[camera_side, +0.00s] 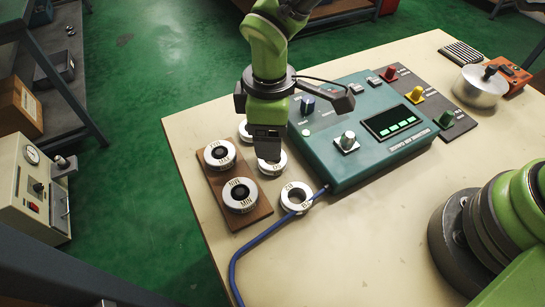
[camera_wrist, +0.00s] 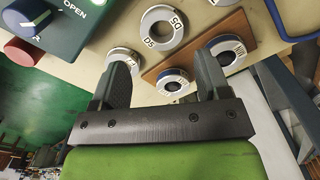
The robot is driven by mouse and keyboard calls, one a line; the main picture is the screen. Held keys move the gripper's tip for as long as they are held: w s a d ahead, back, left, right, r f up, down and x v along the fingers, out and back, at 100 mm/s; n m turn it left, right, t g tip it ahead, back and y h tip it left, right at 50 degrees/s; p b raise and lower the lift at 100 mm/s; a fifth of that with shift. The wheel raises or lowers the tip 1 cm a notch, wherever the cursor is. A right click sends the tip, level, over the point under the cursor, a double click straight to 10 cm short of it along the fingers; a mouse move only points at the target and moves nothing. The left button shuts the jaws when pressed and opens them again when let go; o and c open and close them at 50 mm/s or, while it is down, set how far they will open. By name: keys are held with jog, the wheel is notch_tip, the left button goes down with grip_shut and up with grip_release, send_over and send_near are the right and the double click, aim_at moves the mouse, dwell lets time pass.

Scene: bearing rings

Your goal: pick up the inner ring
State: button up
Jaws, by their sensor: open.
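Several pale metal rings lie on the bench, and I cannot tell which is the inner ring. In the side view, loose rings lie at the near corner of the green box: one ring (camera_side: 272,168) below my gripper, another ring (camera_side: 296,208) beside the blue cable, and a partly hidden ring (camera_side: 243,138) behind. My gripper (camera_side: 268,153) points down over the loose rings. In the wrist view, my open gripper (camera_wrist: 163,78) has nothing held between its fingers. Beyond them are a lettered ring (camera_wrist: 147,28) and another ring (camera_wrist: 113,60), partly hidden by the left finger.
A brown board (camera_side: 219,186) holds two rings on posts, a far ring (camera_side: 210,154) and a near ring (camera_side: 230,197). A green control box (camera_side: 330,168) stands close right of my gripper. A blue cable (camera_side: 262,235) crosses the bench (camera_side: 350,240), whose front middle is clear.

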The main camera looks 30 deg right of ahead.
aim_at(272, 164)
jog(key=f, duration=0.6)
jog(key=shift+s+f, duration=0.2)
jog(key=shift+f, duration=0.05)
jog(key=c, duration=0.8)
